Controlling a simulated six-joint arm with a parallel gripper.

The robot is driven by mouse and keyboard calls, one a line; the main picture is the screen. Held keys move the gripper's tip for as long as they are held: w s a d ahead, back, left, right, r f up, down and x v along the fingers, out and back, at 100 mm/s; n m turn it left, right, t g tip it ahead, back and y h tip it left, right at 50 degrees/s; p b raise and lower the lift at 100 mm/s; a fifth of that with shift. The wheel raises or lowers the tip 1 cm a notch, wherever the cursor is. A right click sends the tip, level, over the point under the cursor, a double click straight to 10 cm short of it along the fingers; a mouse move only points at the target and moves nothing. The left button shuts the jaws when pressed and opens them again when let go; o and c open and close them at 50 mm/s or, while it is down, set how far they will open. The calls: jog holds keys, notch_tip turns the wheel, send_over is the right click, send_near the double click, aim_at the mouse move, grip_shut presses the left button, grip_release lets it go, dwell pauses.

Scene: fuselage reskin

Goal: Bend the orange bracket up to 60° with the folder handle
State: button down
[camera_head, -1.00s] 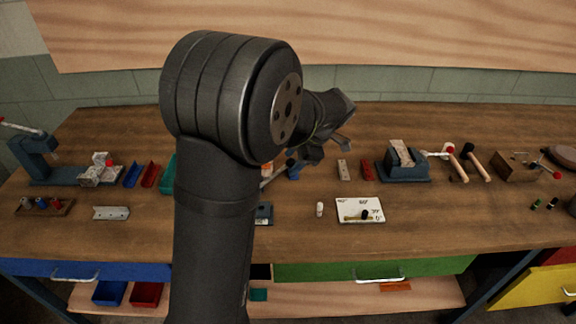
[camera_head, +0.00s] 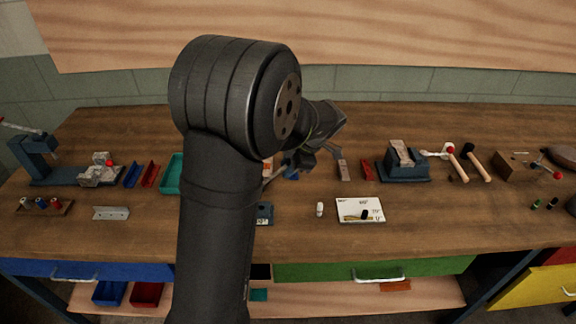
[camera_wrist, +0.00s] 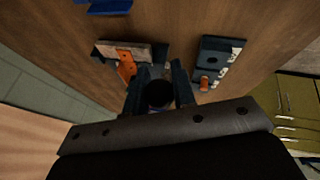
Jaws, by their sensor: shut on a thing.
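The orange bracket (camera_wrist: 127,68) shows in the wrist view, standing against the pale-topped folder (camera_wrist: 112,49). Its bend angle cannot be read from here. In the head view my arm hides most of the folder. My gripper (camera_wrist: 158,88) is shut on the folder handle, whose dark round knob (camera_wrist: 160,96) shows between the two fingers, just beside the bracket. In the head view my gripper (camera_head: 300,162) is low over the bench, right of my forearm, and its grasp is not clear there.
A blue-grey block with white labels (camera_wrist: 217,62) and a small orange piece sits close by in the wrist view. In the head view, a teal tray (camera_head: 172,174) lies left of my arm. A white marked card (camera_head: 360,209) and white cylinder (camera_head: 320,209) lie to the right.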

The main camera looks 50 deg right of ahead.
jog(key=shift+r, duration=0.15)
jog(key=shift+w+a+r+g+h, duration=0.45)
jog(key=shift+r+g+h, duration=0.05)
jog(key=shift+h, duration=0.1)
jog(key=w+a+r+n+g+h, duration=0.1)
jog(key=w+a+r+g+h, duration=0.1)
jog(key=w+a+g+h, duration=0.4)
jog(key=shift+w+a, duration=0.6)
jog(key=shift+w, duration=0.05)
jog(key=shift+r, duration=0.1)
jog(key=c, duration=1.2)
grip_release()
jog(key=shift+a+r, duration=0.1)
